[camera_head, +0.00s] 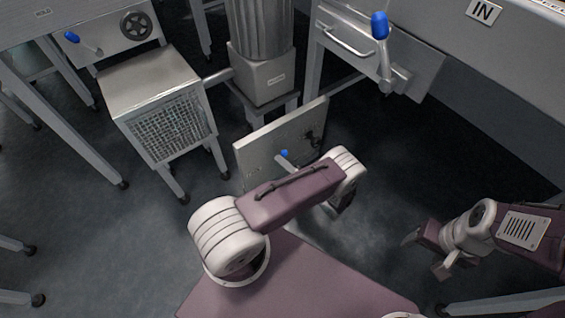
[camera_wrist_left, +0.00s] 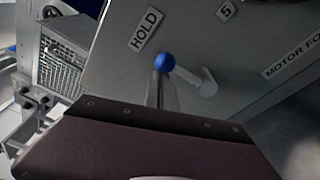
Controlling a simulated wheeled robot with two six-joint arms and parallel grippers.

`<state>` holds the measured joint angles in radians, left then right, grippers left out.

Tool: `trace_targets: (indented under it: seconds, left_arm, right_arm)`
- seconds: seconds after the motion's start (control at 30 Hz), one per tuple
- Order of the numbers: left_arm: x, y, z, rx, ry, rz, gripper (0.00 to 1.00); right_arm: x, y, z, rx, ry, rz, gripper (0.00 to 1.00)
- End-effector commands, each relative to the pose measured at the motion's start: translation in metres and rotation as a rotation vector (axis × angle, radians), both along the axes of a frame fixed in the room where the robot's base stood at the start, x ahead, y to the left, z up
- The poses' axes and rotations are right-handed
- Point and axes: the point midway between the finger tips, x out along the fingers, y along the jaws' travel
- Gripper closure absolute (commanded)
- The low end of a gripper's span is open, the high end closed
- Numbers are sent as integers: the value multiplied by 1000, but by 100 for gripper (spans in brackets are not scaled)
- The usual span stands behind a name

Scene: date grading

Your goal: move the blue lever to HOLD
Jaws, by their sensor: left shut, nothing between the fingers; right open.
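The blue lever's round knob (camera_wrist_left: 164,62) is in the left wrist view, just below and right of the HOLD label (camera_wrist_left: 146,28). Its pale shaft runs right to a mount on the grey panel (camera_wrist_left: 240,60). My left gripper (camera_wrist_left: 162,92) is shut and empty, its fingers just below the knob in that view; I cannot tell whether they touch it. In the head view a small blue knob (camera_head: 284,153) shows on the low panel (camera_head: 262,152), partly behind my left arm. My right gripper (camera_head: 424,256) is open and empty at the lower right, away from the panel.
Other blue-knobbed levers are on the left machine (camera_head: 72,37) and the right machine (camera_head: 380,25), which stands near an IN sign (camera_head: 483,11). A metal column (camera_head: 262,80) stands behind the panel. Dark floor (camera_head: 385,180) is free right of my left arm.

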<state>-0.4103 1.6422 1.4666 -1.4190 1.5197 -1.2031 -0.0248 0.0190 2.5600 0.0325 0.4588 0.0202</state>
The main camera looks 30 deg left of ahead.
Motion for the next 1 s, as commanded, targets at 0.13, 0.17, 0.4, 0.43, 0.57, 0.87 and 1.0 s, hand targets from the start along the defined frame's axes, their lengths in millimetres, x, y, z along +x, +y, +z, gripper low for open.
trace_targets:
  seconds: [0.13, 0.17, 0.4, 0.43, 0.57, 0.87, 1.0]
  left_arm:
    - [2, -1, 2, -1, -2, 0, 100]
    - [2, -1, 2, -1, -2, 0, 100]
    - [4, -2, 4, -2, -4, 0, 100]
    - [4, -2, 4, -2, -4, 0, 100]
    - [5, -2, 4, -2, -5, -1, 100]
    - [6, -2, 5, -1, -6, -3, 100]
    - [5, -2, 5, -2, -6, -4, 100]
  right_arm:
    - [0, 0, 0, 0, 0, 0, 37]
    - [0, 0, 0, 0, 0, 0, 37]
    - [0, 0, -1, 0, 0, 0, 37]
    - [0, 0, -1, 0, 0, 0, 37]
    - [0, 0, -1, 0, 0, 0, 37]
    - [0, 0, 0, 0, 0, 0, 37]
    - [0, 0, 0, 0, 0, 0, 37]
